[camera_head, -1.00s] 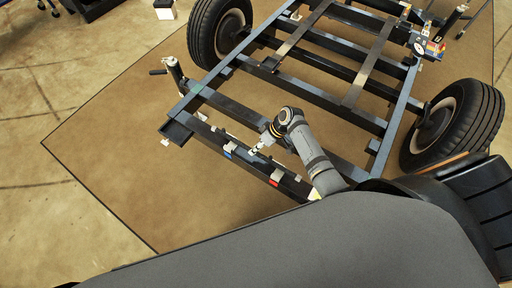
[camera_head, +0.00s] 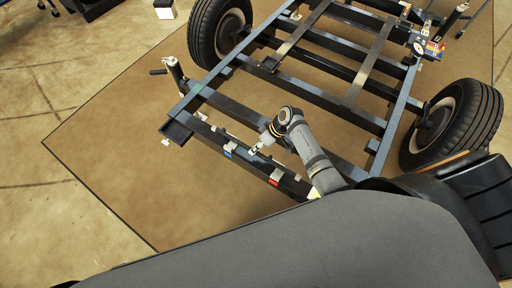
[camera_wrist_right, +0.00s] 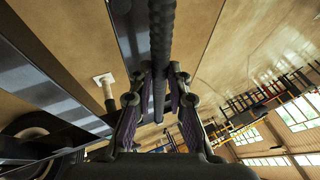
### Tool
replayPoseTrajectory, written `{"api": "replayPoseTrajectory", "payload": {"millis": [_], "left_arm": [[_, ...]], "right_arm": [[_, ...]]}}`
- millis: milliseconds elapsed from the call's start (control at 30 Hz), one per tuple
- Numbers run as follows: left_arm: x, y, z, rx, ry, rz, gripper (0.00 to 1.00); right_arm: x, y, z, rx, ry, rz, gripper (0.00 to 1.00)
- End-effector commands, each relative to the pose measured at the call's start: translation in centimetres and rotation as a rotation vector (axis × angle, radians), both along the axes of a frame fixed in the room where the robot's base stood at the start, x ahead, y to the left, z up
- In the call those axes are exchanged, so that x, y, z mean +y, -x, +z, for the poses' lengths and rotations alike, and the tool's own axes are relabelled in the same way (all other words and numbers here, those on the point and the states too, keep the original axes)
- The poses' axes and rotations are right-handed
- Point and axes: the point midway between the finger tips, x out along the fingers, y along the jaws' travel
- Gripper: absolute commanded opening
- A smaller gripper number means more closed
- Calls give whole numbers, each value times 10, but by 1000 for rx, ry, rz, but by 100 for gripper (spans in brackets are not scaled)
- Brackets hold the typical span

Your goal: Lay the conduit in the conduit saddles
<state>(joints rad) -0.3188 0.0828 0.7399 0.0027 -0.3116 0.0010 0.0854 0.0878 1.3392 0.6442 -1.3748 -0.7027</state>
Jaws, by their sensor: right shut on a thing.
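My right gripper (camera_head: 256,149) is over the near beam of the dark trailer frame (camera_head: 228,105) in the head view. In the right wrist view its fingers (camera_wrist_right: 158,80) are closed around a dark ribbed conduit (camera_wrist_right: 162,35), which runs up out of the picture between them. The conduit is too small to make out clearly in the head view. Small light fittings, one with a blue mark (camera_head: 228,152) and one with a red mark (camera_head: 274,181), sit along the near beam on either side of the gripper. I cannot tell whether the conduit touches them. My left gripper is not in view.
Wheels stand at the left (camera_head: 219,32) and right (camera_head: 455,125) of the frame. A jack post (camera_head: 175,70) rises at its left corner. Small coloured items (camera_head: 428,45) sit at the far right corner. The brown mat (camera_head: 120,150) left of the frame is clear.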

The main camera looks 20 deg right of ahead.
Motion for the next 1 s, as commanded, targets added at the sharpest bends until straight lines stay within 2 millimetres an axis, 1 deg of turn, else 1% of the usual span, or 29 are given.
{"api": "replayPoseTrajectory", "payload": {"millis": [1000], "left_arm": [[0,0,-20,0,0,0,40]], "right_arm": [[0,0,-30,0,-1,0,0]]}}
